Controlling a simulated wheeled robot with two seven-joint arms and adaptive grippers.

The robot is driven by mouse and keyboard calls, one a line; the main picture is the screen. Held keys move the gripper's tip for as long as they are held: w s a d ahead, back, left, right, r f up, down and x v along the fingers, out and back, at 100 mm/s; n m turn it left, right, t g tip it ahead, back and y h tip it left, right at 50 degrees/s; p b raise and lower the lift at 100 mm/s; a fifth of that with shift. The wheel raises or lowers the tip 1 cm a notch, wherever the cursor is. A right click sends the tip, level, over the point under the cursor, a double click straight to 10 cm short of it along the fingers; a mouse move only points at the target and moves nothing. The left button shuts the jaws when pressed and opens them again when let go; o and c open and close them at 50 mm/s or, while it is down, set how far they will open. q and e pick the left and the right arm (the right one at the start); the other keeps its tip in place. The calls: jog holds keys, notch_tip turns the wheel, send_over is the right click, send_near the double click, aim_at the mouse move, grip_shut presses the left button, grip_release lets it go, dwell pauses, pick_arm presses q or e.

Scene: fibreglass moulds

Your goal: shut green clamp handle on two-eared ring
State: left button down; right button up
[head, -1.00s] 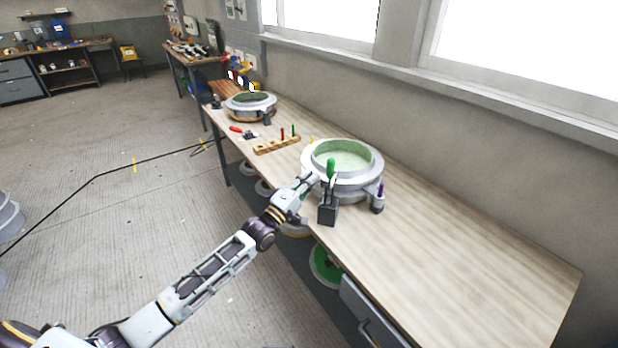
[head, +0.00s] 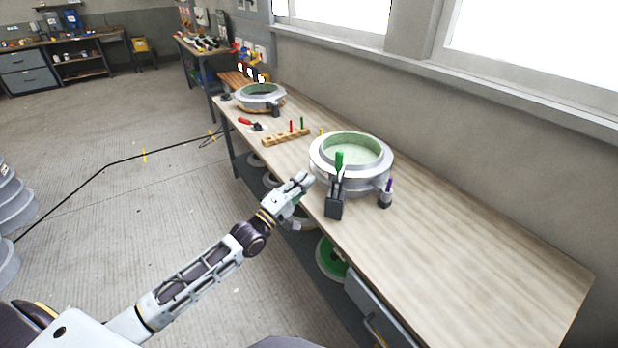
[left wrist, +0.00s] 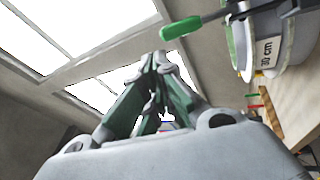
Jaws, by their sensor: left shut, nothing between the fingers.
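The green clamp handle (head: 339,160) stands upright on its dark clamp block (head: 334,207) at the near side of the grey ring mould (head: 322,176). The ring has a pale green inside, and a second clamp with a purple handle (head: 388,185) sits at its right. My left gripper (head: 306,179) is shut and empty, just left of the ring and apart from the green handle. In the left wrist view, its closed fingertips (left wrist: 160,58) show below the green handle (left wrist: 181,28), with the ring (left wrist: 262,45) at the upper right. My right gripper is not in view.
A wooden block with colored pegs (head: 285,137) and a red-handled tool (head: 245,121) lie behind the ring. A second ring mould (head: 260,104) stands farther back. The right part of the bench (head: 480,245) is clear. A wall with windows runs behind it.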

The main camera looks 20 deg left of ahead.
pick_arm(q)
jog(key=shift+s+a, duration=0.35)
jog(key=shift+s, duration=0.45)
jog(key=shift+s+a, duration=0.35)
jog(key=shift+s, duration=0.45)
jog(key=shift+m, duration=0.3)
